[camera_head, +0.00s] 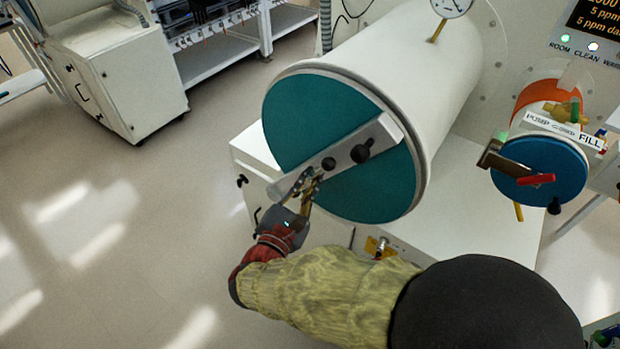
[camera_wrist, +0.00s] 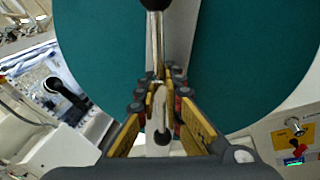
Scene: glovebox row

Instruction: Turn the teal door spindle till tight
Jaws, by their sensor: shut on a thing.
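The teal door (camera_head: 290,115) closes the end of the big white cylinder in the head view. A pale metal bar (camera_head: 385,130) crosses it on a slant. The spindle's black parts (camera_head: 361,153) show near the bar's middle. My gripper (camera_head: 309,184) is at the bar's lower left part, in front of the teal door. In the wrist view my gripper (camera_wrist: 160,92) is shut on the spindle's shiny metal handle rod (camera_wrist: 154,45). A black ball end (camera_wrist: 154,4) shows at the top, and a dark end (camera_wrist: 162,138) between my fingers. The spindle's thread is hidden.
A smaller blue door (camera_head: 555,160) with a red handle (camera_head: 536,180) stands at the right. A white cabinet (camera_head: 115,80) stands at the back left. A white ledge (camera_head: 470,190) lies below the cylinder. The floor at left is clear.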

